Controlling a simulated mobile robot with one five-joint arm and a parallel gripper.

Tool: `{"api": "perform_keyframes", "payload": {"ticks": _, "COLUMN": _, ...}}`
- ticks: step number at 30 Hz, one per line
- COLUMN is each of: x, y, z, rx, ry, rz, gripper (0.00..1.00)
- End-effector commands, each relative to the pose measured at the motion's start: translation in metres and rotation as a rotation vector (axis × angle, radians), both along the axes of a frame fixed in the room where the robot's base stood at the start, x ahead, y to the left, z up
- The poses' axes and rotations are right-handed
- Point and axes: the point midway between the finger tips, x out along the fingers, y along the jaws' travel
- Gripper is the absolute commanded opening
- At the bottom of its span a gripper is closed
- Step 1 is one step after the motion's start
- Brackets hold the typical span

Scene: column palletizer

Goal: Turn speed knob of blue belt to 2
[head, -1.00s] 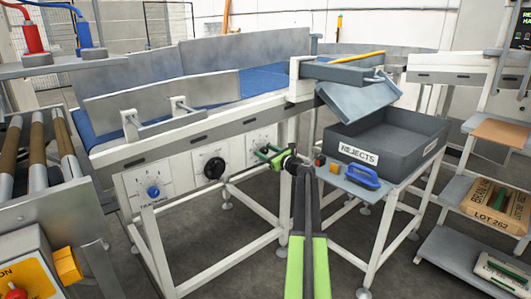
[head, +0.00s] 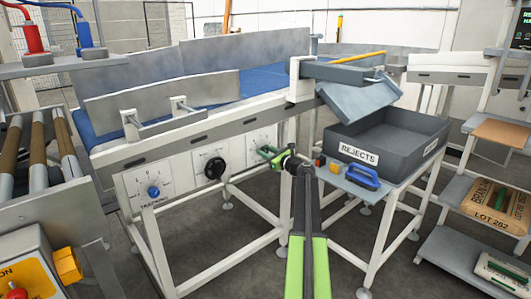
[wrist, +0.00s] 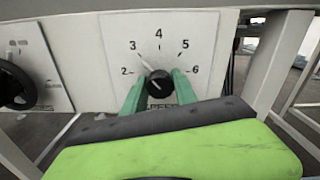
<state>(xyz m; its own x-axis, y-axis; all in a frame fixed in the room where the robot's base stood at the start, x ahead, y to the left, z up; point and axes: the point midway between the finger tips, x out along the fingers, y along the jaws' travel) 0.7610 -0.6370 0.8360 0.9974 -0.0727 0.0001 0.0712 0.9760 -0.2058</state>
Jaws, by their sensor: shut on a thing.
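The black speed knob (wrist: 160,83) is on a white dial plate (wrist: 205,32) numbered 2 to 6, on the side of the blue belt (head: 262,78). The lettering below is partly hidden by my gripper. In the head view my gripper (head: 268,153) is at the rightmost dial plate (head: 262,137), hiding its knob.
Left of it on the belt's side are a black knob (head: 214,168) and a blue knob (head: 153,191) marked for tracking. A grey rejects bin (head: 390,140) stands to the right, with a blue-handled thing (head: 363,177) on the shelf before it. Frame legs stand below.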

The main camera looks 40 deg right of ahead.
Motion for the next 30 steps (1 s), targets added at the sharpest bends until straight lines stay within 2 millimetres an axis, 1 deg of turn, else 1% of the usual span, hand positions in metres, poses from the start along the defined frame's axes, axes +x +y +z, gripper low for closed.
{"api": "perform_keyframes", "payload": {"ticks": 5, "x": 0.0006, "y": 0.0014, "z": -0.0001, "rx": -0.088, "ry": 0.006, "rz": 0.003, "gripper": 0.0}}
{"api": "perform_keyframes", "payload": {"ticks": 21, "x": 0.0011, "y": 0.0027, "z": -0.0004, "rx": -0.496, "ry": 0.035, "rz": 0.004, "gripper": 0.0}}
{"api": "perform_keyframes", "payload": {"ticks": 30, "x": 0.0013, "y": 0.0033, "z": -0.0005, "rx": -0.628, "ry": 0.044, "rz": 0.005, "gripper": 0.0}}
